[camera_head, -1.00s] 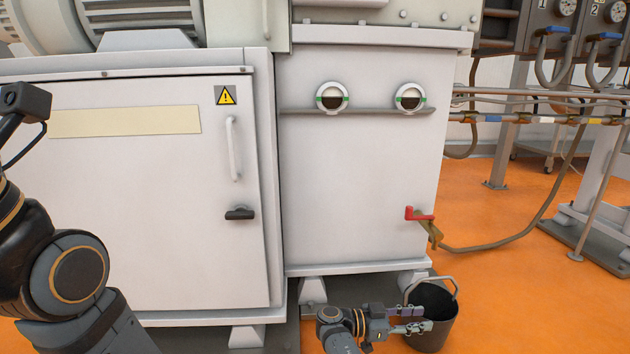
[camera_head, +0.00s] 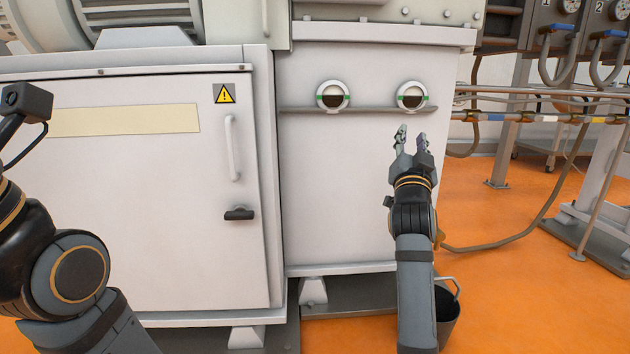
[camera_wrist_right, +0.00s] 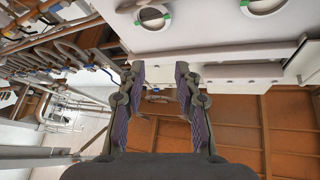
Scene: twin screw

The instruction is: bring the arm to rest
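My right gripper (camera_head: 412,138) is raised in front of the pale machine casing (camera_head: 345,190), just below the right sight glass (camera_head: 411,96). Its fingers point up, stand apart and hold nothing. In the right wrist view the two fingers (camera_wrist_right: 161,85) also show a clear gap with nothing between them. My left arm comes in at the left edge of the head view; its gripper is out of frame. My right arm hides the red-handled valve and part of the black bucket (camera_head: 447,312).
A closed cabinet door (camera_head: 150,180) with a handle is at the left. A second sight glass (camera_head: 332,96) sits on the casing. Pipes (camera_head: 540,118) and a hose (camera_head: 510,243) are at the right. Orange floor (camera_head: 530,290) lies open at the lower right.

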